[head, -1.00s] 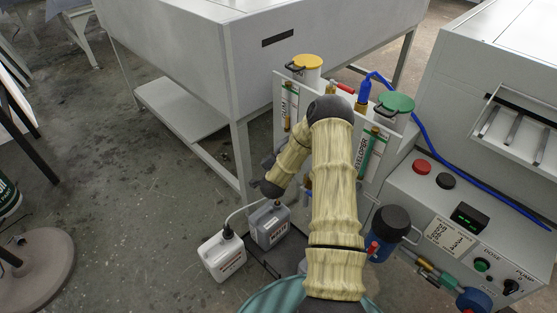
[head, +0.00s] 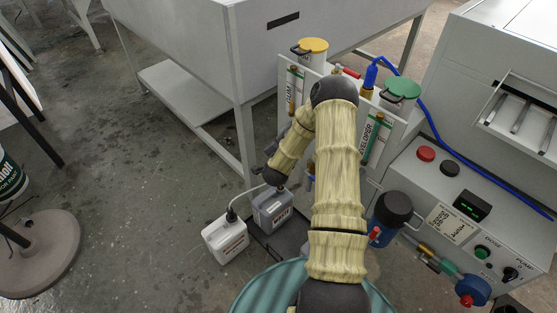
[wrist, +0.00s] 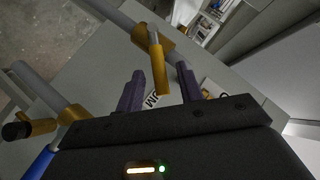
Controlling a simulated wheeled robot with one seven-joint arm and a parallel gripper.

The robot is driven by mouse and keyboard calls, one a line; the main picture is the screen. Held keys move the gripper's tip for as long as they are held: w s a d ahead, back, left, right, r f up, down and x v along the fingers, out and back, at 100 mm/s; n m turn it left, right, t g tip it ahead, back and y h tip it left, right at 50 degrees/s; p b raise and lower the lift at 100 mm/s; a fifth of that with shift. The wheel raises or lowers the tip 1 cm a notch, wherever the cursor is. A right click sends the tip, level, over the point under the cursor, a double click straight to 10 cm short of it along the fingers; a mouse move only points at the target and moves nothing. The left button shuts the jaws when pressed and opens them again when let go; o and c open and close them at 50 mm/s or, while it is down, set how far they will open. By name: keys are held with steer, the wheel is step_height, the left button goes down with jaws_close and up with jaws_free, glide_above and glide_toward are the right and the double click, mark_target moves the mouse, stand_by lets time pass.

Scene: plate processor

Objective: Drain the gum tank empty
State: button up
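The gum tank (head: 290,84) is a white panel-fronted tank with a GUM label, a sight tube and a yellow lid (head: 313,45). It stands left of the developer tank (head: 372,140) with its green lid. My arm hides the lower front of the tanks in the head view. In the wrist view a grey pipe carries a brass valve (wrist: 150,32) with a yellow-brass lever (wrist: 158,68). My gripper (wrist: 161,78) is open, its two dark fingers apart, with the lever's end between or just beyond the fingertips. I cannot tell whether they touch.
A white canister (head: 225,240) with a hose in its top and a grey canister (head: 272,210) stand on the floor below. A dark blue filter housing (head: 390,215) and a control panel (head: 465,215) are at right. Another brass valve (wrist: 40,126) shows at left.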

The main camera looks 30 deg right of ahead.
steer(key=p+v, duration=0.1)
steer(key=v, duration=1.4)
steer(key=shift+a+p, duration=0.25)
steer(key=shift+p, duration=0.05)
steer(key=shift+s, duration=0.15)
steer(key=shift+a+r, duration=0.1)
steer(key=shift+r, duration=0.05)
steer(key=c, duration=0.7)
steer(key=shift+w+a+r+n+y, duration=0.2)
steer(key=shift+w+a+n+y, duration=0.1)
steer(key=shift+n, duration=0.1)
jaws_close()
steer(key=a+r+n+g+y, duration=0.1)
steer(key=a+r+n+y, duration=0.2)
steer(key=a+n+y, duration=0.15)
steer(key=s+a+r+n+g+y, duration=0.1)
steer(key=s+a+r+n+g, duration=0.2)
steer(key=s+r+n, duration=0.2)
steer(key=s+a+r+n+g, duration=0.2)
steer(key=s+r+n+g, duration=0.2)
steer(key=s, duration=0.6)
step_height(320, 180, up, 3)
steer(key=shift+a+f+n+y, duration=0.1)
steer(key=shift+a+n+y, duration=0.3)
steer(key=shift+n, duration=0.45)
